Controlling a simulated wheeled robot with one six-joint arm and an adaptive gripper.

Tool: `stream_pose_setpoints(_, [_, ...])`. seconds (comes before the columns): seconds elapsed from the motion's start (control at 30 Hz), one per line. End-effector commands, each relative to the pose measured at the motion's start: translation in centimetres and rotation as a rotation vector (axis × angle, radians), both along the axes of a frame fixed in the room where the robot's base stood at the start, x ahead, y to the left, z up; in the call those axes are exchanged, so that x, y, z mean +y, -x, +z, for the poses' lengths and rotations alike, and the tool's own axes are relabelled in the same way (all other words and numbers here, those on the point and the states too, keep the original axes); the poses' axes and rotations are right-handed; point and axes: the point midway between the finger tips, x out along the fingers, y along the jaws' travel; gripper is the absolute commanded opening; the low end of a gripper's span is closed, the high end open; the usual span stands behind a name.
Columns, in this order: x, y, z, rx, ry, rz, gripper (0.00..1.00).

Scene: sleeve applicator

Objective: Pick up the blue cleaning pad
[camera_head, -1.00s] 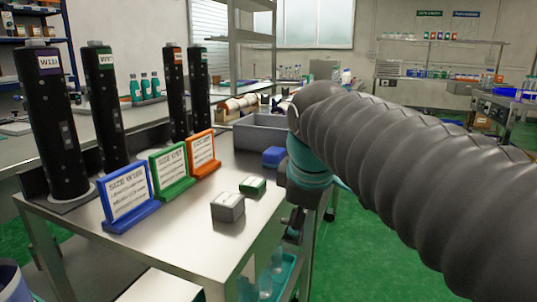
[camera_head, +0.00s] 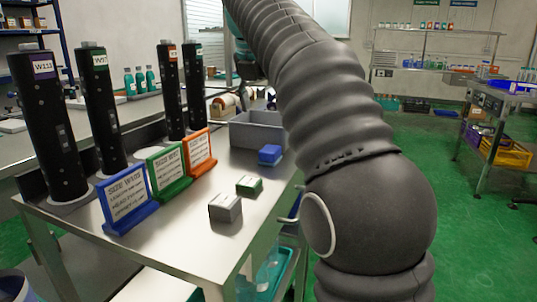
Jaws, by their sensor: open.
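The blue cleaning pad (camera_head: 270,154) is a small blue block near the back right of the steel table (camera_head: 180,247), just in front of the grey bin. Nothing holds it. My arm now arches up over the right side of the table. My gripper (camera_head: 246,70) shows only in part as a dark shape at the top, beyond the table and above the bin in the picture, well apart from the pad. Its fingers are partly hidden by my arm and hard to make out. It is open, and I see nothing in it.
A grey block (camera_head: 225,208) and a green block (camera_head: 249,185) sit in front of the pad. A grey bin (camera_head: 257,131) stands behind it. Blue (camera_head: 128,197), green (camera_head: 169,173) and orange (camera_head: 200,152) signs and several tall black applicators (camera_head: 46,125) line the left.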

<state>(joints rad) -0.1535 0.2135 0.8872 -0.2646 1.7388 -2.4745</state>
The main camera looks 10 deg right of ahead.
Motion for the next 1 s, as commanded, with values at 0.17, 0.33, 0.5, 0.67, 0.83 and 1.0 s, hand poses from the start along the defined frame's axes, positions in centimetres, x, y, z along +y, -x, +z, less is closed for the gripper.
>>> stream_pose_setpoints(0.17, [-0.5, -0.7, -2.1, 0.006, 0.005, 0.011, 0.77])
stream_pose_setpoints(0.33, [-1.2, -1.7, -5.2, 0.005, 0.005, 0.008, 0.77])
stream_pose_setpoints(0.5, [-1.6, -2.5, -7.2, 0.004, 0.004, 0.008, 0.77])
stream_pose_setpoints(0.67, [-1.8, -2.8, -7.8, 0.002, 0.005, 0.009, 0.77])
stream_pose_setpoints(0.83, [-1.9, -3.2, -8.9, 0.004, 0.004, 0.008, 0.77])
stream_pose_setpoints(1.0, [-2.3, -4.1, -11.2, 0.004, 0.004, 0.008, 0.77])
